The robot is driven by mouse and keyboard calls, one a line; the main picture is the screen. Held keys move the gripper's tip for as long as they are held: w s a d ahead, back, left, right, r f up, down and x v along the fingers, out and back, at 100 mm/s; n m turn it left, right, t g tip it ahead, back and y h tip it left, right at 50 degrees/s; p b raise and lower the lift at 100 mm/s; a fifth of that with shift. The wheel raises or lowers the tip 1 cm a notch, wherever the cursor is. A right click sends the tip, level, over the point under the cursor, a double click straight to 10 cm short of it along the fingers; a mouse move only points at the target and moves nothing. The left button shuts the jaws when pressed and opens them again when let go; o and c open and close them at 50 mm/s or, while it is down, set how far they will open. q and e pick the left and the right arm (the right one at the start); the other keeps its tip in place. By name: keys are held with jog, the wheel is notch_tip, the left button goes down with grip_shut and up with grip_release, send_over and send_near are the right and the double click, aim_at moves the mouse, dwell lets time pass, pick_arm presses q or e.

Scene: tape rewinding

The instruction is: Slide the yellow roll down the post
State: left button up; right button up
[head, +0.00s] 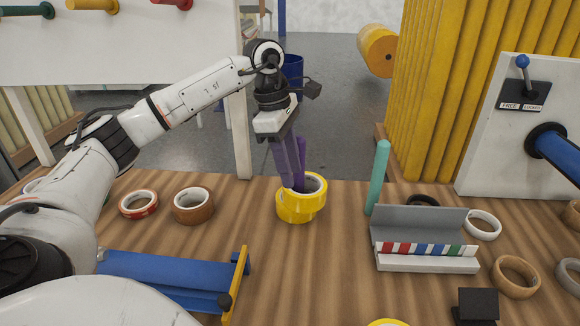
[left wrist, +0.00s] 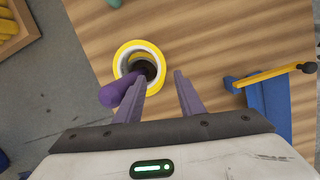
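In the head view the post blends with the fingers. My right gripper is not in view.
A teal post (head: 378,178) stands right of the roll, beside a grey holder (head: 420,219) with coloured blocks. Tape rolls lie left (head: 193,205) and right (head: 516,276). Bare table lies in front of the roll.

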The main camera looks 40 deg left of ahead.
pick_arm(q)
jog(key=shift+r, duration=0.1)
jog(key=v, duration=1)
jog(key=shift+p, duration=0.4)
dwell(1.4)
